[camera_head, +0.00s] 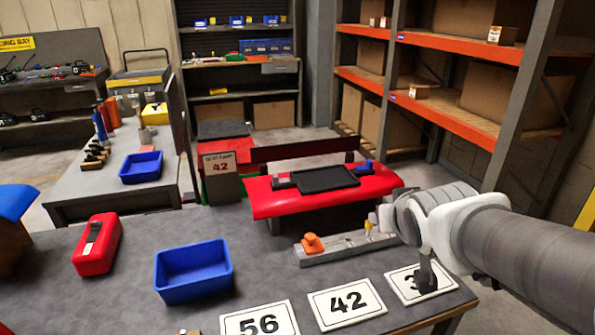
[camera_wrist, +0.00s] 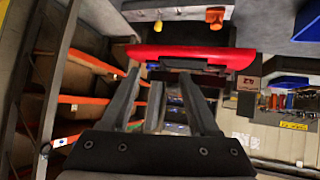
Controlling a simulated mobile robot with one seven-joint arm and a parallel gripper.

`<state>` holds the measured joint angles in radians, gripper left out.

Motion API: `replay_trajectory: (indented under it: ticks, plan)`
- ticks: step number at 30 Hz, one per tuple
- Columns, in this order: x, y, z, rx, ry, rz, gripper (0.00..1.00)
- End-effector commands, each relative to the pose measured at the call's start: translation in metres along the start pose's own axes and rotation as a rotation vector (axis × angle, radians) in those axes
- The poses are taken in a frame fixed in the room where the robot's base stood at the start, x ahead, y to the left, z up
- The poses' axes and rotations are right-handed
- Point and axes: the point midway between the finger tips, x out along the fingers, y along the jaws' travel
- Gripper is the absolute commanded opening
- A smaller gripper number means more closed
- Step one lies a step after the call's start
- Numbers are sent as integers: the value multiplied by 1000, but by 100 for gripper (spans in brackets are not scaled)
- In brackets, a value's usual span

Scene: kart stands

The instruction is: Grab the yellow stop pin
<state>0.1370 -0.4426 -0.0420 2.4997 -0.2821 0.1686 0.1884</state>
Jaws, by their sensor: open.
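The yellow stop pin (camera_head: 371,221) stands upright near the right end of a grey rail (camera_head: 345,248) on the dark table. My wrist partly blocks that end of the rail. The pin also shows near the top of the wrist view (camera_wrist: 158,26), small and upside down. An orange knob (camera_head: 312,243) sits at the rail's left end. My gripper (camera_wrist: 160,80) is open in the wrist view, its fingers spread and apart from the pin. No object is seen held between them. In the head view, my wrist is just right of the pin.
A blue bin (camera_head: 193,270), a red box (camera_head: 97,245) and number cards, including 42 (camera_head: 347,303), lie on the table. A red kart body part (camera_head: 270,200) with a black tray is behind the rail. Orange-beamed shelves stand at right. The table between bin and rail is clear.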

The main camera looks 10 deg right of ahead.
Motion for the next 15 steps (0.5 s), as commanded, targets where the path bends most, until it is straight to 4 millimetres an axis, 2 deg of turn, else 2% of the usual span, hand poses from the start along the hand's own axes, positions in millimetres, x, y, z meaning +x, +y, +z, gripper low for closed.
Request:
replay_trajectory:
  ticks: [1,6,9,12,15]
  plan:
    - [28,3,14,3,39,3,62]
    - [84,8,18,5,204,-32,62]
    - [111,6,24,7,289,-75,62]
    - [130,12,56,14,278,-87,62]
    - [140,14,76,21,269,-103,62]
